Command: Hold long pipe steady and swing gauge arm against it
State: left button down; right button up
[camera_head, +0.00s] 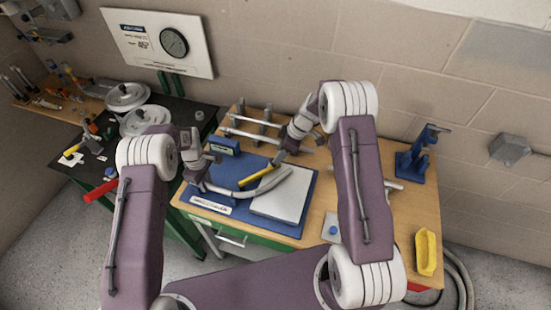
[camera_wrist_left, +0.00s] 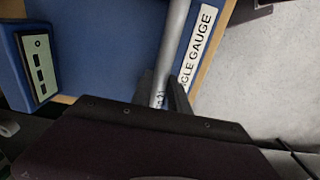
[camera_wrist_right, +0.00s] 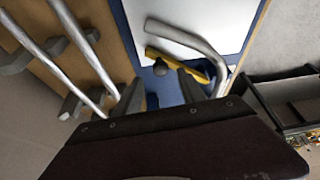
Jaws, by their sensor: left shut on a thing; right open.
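The bent grey long pipe (camera_head: 240,192) lies over the blue angle gauge board (camera_head: 310,190), curving up at its right end. My left gripper (camera_head: 203,186) is shut on its straight left part; the left wrist view shows the pipe (camera_wrist_left: 176,40) between the fingers, beside the "ANGLE GAUGE" label (camera_wrist_left: 196,50). The yellow gauge arm (camera_head: 257,177) lies slanted on the board, close to the pipe's bend. The right wrist view shows the yellow arm (camera_wrist_right: 172,58) partly under the bent pipe (camera_wrist_right: 190,35); contact is unclear. My right gripper (camera_head: 279,158) is open and empty near the arm.
A white plate (camera_head: 284,196) covers the board's right part. A blue display box (camera_head: 222,147) stands at the board's back left. Straight pipes rest on a rack (camera_head: 258,127) behind. A blue stand (camera_head: 420,155) and a yellow tray (camera_head: 426,252) are at right.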

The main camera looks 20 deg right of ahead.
jog(key=x, duration=0.4)
jog(key=shift+a+f, duration=0.1)
jog(key=shift+f, duration=0.15)
jog(key=shift+c, duration=0.3)
grip_shut()
dwell(0.9)
